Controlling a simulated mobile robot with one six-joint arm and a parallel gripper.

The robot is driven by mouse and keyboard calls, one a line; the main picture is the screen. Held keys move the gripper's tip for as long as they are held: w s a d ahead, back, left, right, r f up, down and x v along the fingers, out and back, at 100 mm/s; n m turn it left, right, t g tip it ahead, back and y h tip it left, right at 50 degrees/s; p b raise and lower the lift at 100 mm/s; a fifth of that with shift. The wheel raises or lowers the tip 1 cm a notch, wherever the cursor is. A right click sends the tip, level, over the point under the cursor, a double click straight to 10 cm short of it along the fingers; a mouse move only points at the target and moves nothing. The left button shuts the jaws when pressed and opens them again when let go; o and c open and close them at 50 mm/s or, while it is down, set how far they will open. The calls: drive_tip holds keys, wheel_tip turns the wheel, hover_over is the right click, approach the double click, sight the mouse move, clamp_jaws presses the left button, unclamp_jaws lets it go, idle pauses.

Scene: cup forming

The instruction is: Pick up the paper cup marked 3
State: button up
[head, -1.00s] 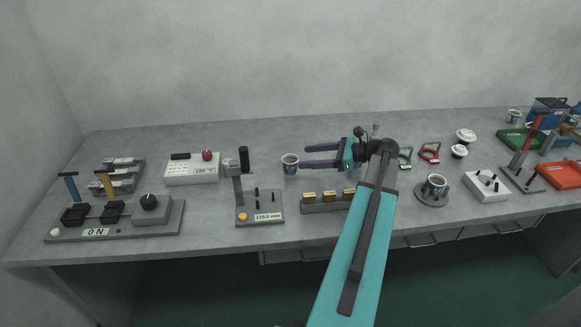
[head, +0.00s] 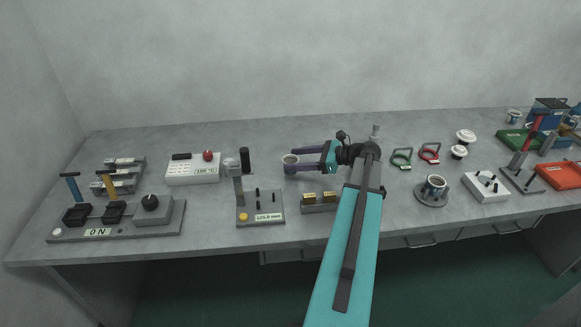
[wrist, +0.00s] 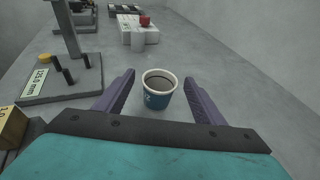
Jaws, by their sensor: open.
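A blue paper cup with a white rim (head: 290,158) stands upright on the table, left of my arm. In the wrist view the cup (wrist: 157,98) is dark inside and carries a small white mark that I cannot read for sure. My gripper (head: 289,163) is open, its two purple fingers reaching left at either side of the cup. In the wrist view the open gripper (wrist: 160,80) has the cup between its fingers, with a gap on both sides.
A press-like stand with a 125.0 mm label (head: 262,208) is close left of the cup. A white control box (head: 192,172) stands further left.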

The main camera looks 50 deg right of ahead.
drive_tip(key=shift+w+a, duration=0.1)
drive_tip(key=shift+w, duration=0.1)
idle(0.4)
drive_tip(key=c, duration=1.1)
wheel_tip(320, 180, up, 10)
drive_tip(key=shift+b, duration=0.3)
idle(0.5)
